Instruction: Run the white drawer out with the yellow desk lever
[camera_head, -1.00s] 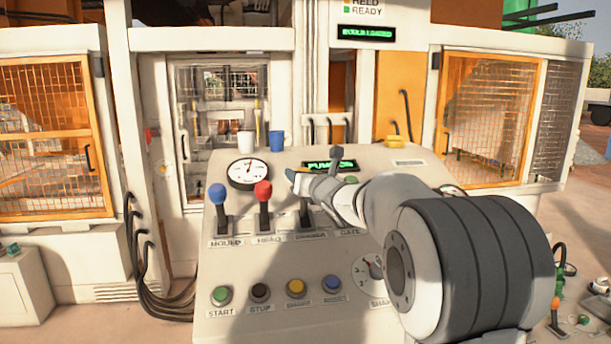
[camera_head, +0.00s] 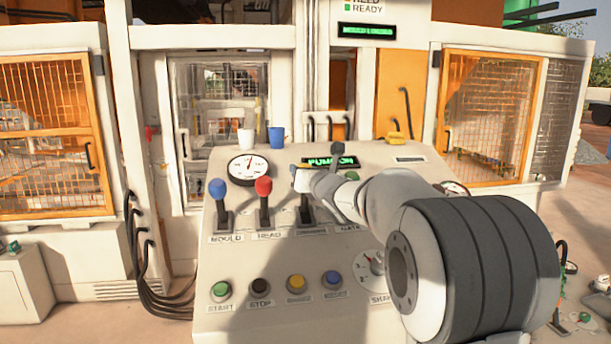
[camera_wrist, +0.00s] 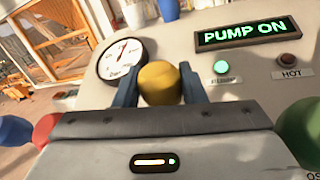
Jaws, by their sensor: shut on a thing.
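The yellow desk lever's round knob (camera_wrist: 159,83) sits between the two blue-grey fingers of my gripper (camera_wrist: 160,88) in the wrist view. The fingers are shut on it. In the head view my gripper (camera_head: 302,178) is at the top of the third lever from the left, and the knob is hidden there. The lever's dark stem (camera_head: 305,212) shows below it, above a blurred label. I cannot make out the white drawer in either view.
A blue-knobbed lever (camera_head: 217,190) and a red-knobbed lever (camera_head: 264,188) stand left of my gripper. A green knob (camera_wrist: 300,128) is at the right in the wrist view. Coloured buttons line the lower desk. A white cup (camera_head: 246,139) and a blue cup (camera_head: 277,138) stand behind.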

